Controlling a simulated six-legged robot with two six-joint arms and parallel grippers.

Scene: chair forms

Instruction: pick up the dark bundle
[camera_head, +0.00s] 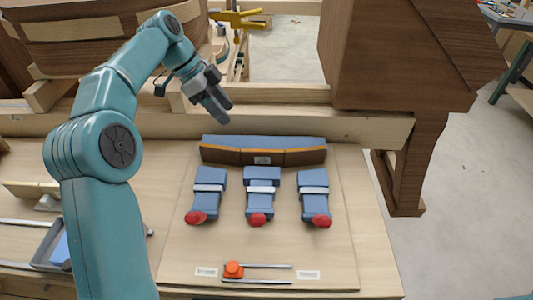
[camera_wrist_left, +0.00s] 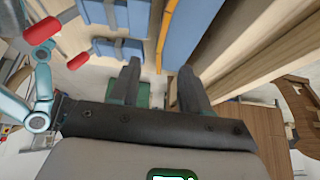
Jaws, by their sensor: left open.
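The dark bundle (camera_head: 235,157) is a dark brown, slightly curved strip with an orange upper edge and a small pale label at its middle. It lies along the front of a long blue form (camera_head: 262,142) on the board. My left gripper (camera_head: 223,112) is open and empty, above and behind the bundle's left part, apart from it. In the left wrist view its two fingers (camera_wrist_left: 157,85) stand wide apart with nothing between them. The blue form (camera_wrist_left: 187,30) shows there at the top, with an orange edge beside it. My right gripper is not in view.
Three blue clamps (camera_head: 208,180) with red knobs (camera_head: 258,219) stand in front of the bundle. An orange knob (camera_head: 233,269) sits on a slotted rail near the board's front edge. A wooden beam (camera_head: 300,128) runs behind the form. A dark wooden cabinet (camera_head: 395,60) stands back right.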

